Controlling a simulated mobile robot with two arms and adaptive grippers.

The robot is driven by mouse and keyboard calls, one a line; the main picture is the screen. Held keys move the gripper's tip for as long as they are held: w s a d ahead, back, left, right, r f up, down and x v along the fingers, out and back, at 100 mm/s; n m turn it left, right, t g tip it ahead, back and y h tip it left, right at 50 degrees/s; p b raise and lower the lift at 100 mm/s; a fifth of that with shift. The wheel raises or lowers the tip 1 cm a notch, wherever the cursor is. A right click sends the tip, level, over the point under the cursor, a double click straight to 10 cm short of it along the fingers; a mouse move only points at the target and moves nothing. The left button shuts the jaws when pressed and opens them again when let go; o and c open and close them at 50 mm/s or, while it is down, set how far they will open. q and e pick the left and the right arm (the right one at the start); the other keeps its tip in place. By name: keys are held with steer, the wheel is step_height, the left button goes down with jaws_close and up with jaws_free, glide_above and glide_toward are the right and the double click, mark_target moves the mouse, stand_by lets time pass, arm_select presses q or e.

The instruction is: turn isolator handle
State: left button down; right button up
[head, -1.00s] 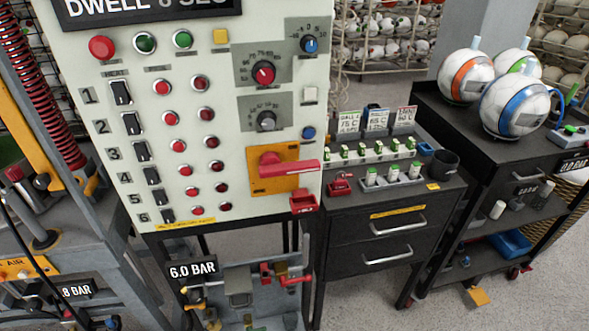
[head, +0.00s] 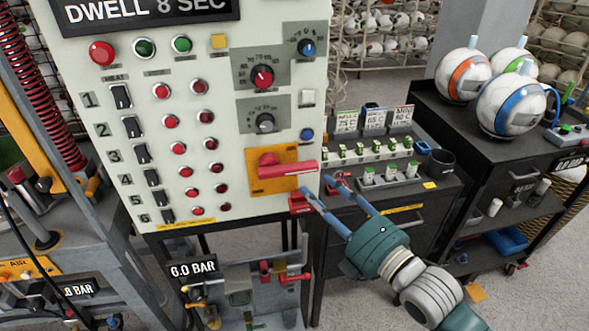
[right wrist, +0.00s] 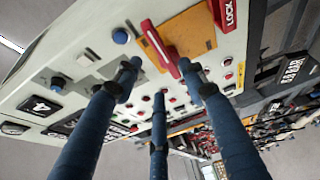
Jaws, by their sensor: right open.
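The red isolator handle (head: 287,169) lies nearly level, pointing right, on its orange-yellow plate (head: 262,187) at the lower right of the pale control panel. In the right wrist view the handle (right wrist: 160,48) shows just beyond the fingertips, with the plate (right wrist: 190,38) beside it. My right gripper (head: 320,184) is open and empty, just right of and below the handle's free end. Its blue fingers (right wrist: 165,80) are spread in the right wrist view, and I see no clear contact with the handle. My left gripper is not in view.
A red lock tag (head: 301,203) hangs just below the handle's end, close to my fingers. A dark drawer cabinet (head: 345,255) with small bottles stands right of the panel. Push buttons and dials cover the panel. A trolley (head: 500,165) with balls stands further right.

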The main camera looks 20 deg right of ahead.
mark_target(294, 171)
steer(key=p+x, duration=0.2)
steer(key=x, duration=0.7)
steer(key=shift+p, duration=0.35)
steer(key=shift+w+a+f, duration=0.15)
steer(key=shift+w, duration=0.25)
jaws_close()
